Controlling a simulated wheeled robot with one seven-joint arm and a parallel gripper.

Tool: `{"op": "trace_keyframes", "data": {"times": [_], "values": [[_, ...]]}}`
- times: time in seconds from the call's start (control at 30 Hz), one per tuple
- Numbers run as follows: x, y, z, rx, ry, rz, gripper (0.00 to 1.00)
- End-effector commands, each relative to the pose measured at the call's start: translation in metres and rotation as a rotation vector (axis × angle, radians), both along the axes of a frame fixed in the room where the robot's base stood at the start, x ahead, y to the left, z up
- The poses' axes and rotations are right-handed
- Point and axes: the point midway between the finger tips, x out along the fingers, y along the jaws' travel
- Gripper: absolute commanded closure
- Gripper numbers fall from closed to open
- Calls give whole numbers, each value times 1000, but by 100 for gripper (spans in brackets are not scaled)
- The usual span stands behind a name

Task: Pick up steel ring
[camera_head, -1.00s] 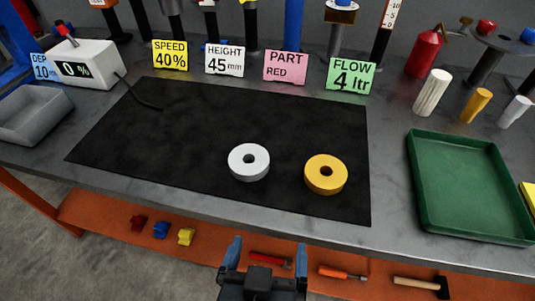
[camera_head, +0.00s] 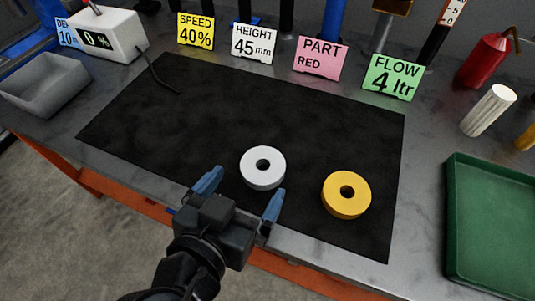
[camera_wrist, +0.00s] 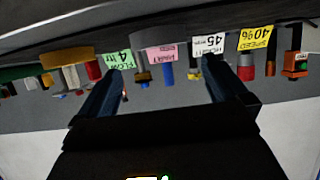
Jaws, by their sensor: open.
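The steel ring (camera_head: 262,178), a pale silver-white disc with a dark centre hole, lies flat on the black mat (camera_head: 170,120) near its front edge. My gripper (camera_head: 241,191) is open and empty, its two blue fingers spread just in front of the ring in the head view. The head view does not clearly show how high the fingers are above the mat. In the wrist view the fingers of my gripper (camera_wrist: 165,88) stand wide apart with nothing between them.
A yellow ring (camera_head: 346,205) lies on the mat to the right of the steel ring. A green tray (camera_head: 452,225) is at the far right, a grey bin (camera_head: 45,100) at the left. Several sign cards, such as the pink one (camera_head: 319,58), line the back. The mat's middle is clear.

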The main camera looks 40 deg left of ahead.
Motion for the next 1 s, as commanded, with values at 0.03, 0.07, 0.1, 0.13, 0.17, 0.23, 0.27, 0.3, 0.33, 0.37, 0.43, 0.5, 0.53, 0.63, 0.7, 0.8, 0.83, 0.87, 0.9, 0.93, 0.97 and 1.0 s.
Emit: {"op": "trace_keyframes", "data": {"times": [0.03,0.07,0.1,0.13,0.17,0.23,0.27,0.3,0.33,0.37,0.43,0.5,0.53,0.63,0.7,0.8,0.83,0.87,0.9,0.93,0.97,1.0], "values": [[5,1,-2,-2,1,-1,0],[8,2,-4,-2,1,-1,0],[12,3,-5,-2,1,-1,0],[14,3,-6,-2,1,-1,0],[17,4,-8,-2,1,-1,0],[22,5,-11,-2,0,0,0],[25,6,-12,-3,0,-1,0],[29,7,-15,-3,1,-1,0],[33,8,-17,-3,1,0,0],[37,9,-20,-2,2,-1,0],[45,11,-26,-2,2,-1,0],[53,13,-29,-1,1,0,0],[56,14,-30,-1,1,0,0],[61,15,-33,-1,1,0,0],[62,16,-33,0,0,0,0],[62,15,-34,0,0,1,0],[62,15,-34,0,0,0,0],[62,15,-34,0,0,0,0],[62,15,-34,0,0,0,4],[62,15,-34,0,0,0,7],[62,15,-34,0,0,0,10],[62,15,-34,0,0,0,13]]}}
